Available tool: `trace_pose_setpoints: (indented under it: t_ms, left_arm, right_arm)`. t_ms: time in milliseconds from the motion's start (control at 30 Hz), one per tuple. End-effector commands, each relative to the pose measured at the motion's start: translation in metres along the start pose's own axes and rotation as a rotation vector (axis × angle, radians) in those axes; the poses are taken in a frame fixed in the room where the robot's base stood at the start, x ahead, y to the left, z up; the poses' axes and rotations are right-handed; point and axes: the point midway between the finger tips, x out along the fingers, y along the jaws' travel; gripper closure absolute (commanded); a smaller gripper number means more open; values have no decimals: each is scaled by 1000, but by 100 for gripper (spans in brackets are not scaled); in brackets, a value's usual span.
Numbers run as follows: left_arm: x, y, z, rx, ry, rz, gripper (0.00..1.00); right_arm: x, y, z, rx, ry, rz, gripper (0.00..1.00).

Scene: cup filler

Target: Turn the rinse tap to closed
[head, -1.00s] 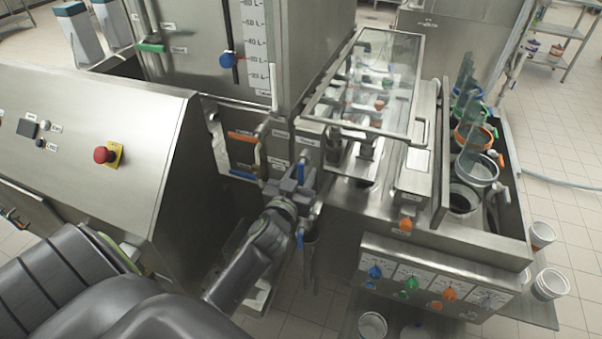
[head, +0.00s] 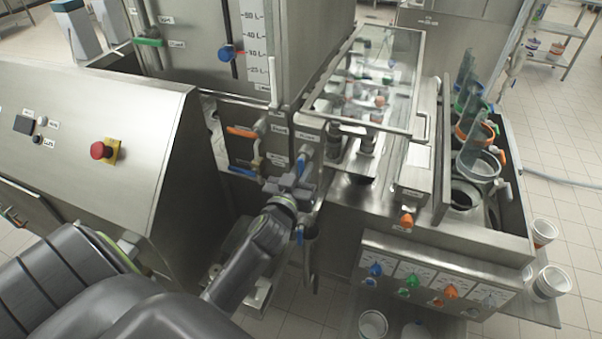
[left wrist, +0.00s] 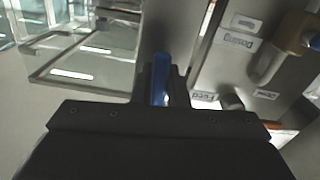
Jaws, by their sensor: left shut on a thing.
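A tap with a blue handle (head: 300,166) is on the steel panel left of the glass-covered unit. My left gripper (head: 296,183) reaches it from below and is shut on the handle. In the left wrist view the blue handle (left wrist: 160,79) stands upright between the dark fingers (left wrist: 163,92). The fingers hide its lower part. I cannot read the labels well enough to confirm that this is the rinse tap. My right gripper is not in view.
An orange handle (head: 242,132) and another blue handle (head: 242,171) are close by on the left. A blue-ended part (head: 299,235) is below my gripper. The glass cover (head: 378,75) is up to the right. A red emergency button (head: 98,150) is on the left cabinet.

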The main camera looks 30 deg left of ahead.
Motion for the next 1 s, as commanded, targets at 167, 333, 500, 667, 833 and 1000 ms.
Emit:
trace_pose_setpoints:
  t_ms: [167, 333, 500, 667, 833, 1000]
  left_arm:
    - [0, 4, 5, -141, 2, 1, 100]
    - [0, 9, 3, -301, 2, 1, 100]
    - [0, 13, 0, -462, 1, 1, 100]
    - [0, 17, -3, -615, 1, 1, 100]
    - [0, 21, -7, -776, 1, 0, 100]
    - [0, 24, -11, -937, 0, 0, 100]
  right_arm:
    - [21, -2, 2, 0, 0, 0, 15]
    - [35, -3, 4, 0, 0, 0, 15]
    - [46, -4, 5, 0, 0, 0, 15]
    - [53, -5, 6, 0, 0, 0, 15]
    - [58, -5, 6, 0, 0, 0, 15]
    - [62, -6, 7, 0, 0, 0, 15]
